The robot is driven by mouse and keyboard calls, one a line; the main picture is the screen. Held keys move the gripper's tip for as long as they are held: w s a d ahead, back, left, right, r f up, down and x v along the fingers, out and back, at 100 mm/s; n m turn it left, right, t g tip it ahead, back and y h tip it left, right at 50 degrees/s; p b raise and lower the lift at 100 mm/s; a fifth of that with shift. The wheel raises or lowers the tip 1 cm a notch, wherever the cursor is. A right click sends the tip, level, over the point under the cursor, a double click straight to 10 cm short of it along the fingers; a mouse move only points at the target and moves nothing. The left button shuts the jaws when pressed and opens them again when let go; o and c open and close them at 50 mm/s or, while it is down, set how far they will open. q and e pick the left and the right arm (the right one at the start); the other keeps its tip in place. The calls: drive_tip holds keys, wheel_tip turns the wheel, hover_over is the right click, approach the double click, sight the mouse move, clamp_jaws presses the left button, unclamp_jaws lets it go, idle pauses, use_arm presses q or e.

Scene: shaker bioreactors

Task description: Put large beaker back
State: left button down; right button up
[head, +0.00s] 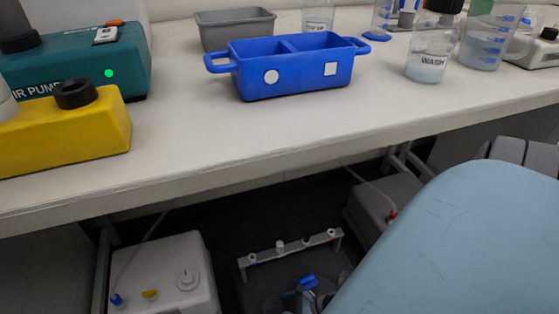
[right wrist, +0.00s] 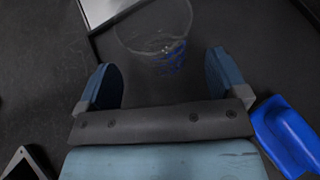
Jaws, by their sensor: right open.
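A clear beaker with blue markings (right wrist: 168,52) shows in the right wrist view, just beyond the fingertips of my right gripper (right wrist: 163,78). That gripper is open, with its two blue fingers apart and nothing clamped between them. The beaker's outline is faint, and I cannot tell whether it touches a finger. I cannot tell whether the wrist-view beaker is one of these. My left gripper is not in view.
A blue two-compartment tub (head: 300,88) stands mid-bench (head: 330,125), with a grey bin (head: 222,42) behind it. A teal air pump (head: 125,72) and a yellow block (head: 85,135) occupy the left. A blue object (right wrist: 290,135) lies right of my right gripper. The bench's front middle is clear.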

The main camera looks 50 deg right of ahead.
drive_tip(key=p+v, duration=0.2)
drive_tip(key=v, duration=0.6)
drive_tip(key=shift+s+d+r, duration=0.15)
drive_tip(key=shift+s, duration=0.05)
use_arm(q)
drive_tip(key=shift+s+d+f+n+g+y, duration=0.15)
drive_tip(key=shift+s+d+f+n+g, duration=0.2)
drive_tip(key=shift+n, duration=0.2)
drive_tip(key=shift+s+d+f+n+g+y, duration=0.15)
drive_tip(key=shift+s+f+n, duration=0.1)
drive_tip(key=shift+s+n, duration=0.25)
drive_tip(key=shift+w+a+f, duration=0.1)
